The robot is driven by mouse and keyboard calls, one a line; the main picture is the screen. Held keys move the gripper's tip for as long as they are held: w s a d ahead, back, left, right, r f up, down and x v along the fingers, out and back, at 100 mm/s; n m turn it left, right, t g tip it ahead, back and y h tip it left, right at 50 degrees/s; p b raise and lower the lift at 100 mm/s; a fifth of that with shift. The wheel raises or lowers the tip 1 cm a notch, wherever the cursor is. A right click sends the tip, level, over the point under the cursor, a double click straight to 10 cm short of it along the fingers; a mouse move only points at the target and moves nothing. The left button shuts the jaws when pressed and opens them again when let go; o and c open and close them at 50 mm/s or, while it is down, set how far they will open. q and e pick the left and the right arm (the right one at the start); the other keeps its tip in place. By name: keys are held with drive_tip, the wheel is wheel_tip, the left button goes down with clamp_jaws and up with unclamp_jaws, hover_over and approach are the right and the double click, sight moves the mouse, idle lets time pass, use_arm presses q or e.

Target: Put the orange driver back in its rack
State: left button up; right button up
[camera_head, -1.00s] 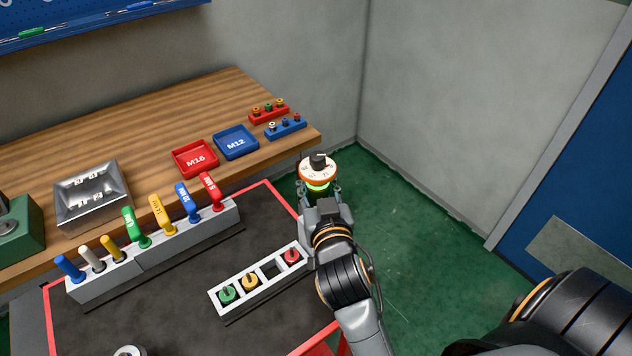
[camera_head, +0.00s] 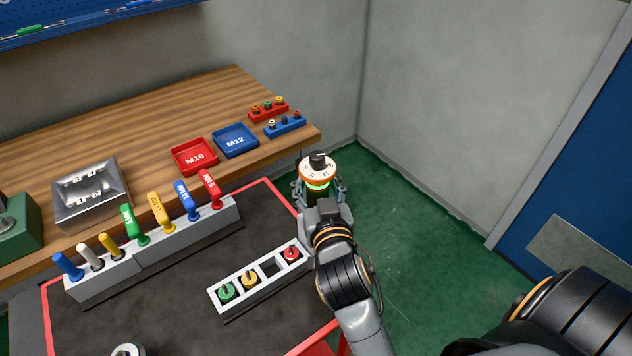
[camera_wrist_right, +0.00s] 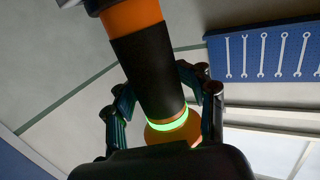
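The orange driver (camera_head: 317,172), with a white dial, black knob and glowing green ring, stands upright beyond the right edge of the dark mat. My right gripper (camera_head: 319,189) is around it with its fingers spread. In the right wrist view the black-and-orange driver body (camera_wrist_right: 147,70) lies between the fingers of the gripper (camera_wrist_right: 162,100), with gaps beside it. What is under the driver is hidden. A white rack (camera_head: 239,302) holds green, yellow and red round-topped pieces and has one empty square slot (camera_head: 270,267) between yellow and red. My left gripper is not in view.
A grey block (camera_head: 150,260) with several coloured handles stands left of the rack. The wooden bench (camera_head: 150,115) behind carries red (camera_head: 195,157) and blue (camera_head: 236,141) trays and a metal bin (camera_head: 92,195).

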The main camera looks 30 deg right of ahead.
drive_tip(key=shift+o, duration=0.3)
drive_tip(key=shift+s+a+f, duration=0.1)
drive_tip(key=shift+a+f, duration=0.1)
drive_tip(key=shift+f, duration=0.15)
drive_tip(key=shift+r+v, duration=0.15)
drive_tip(key=shift+v, duration=1.85)
drive_tip(key=shift+r+v, duration=0.15)
drive_tip(key=shift+v, duration=1.8)
drive_tip(key=x, duration=0.8)
drive_tip(key=shift+d, duration=0.2)
drive_tip(key=shift+r, duration=0.2)
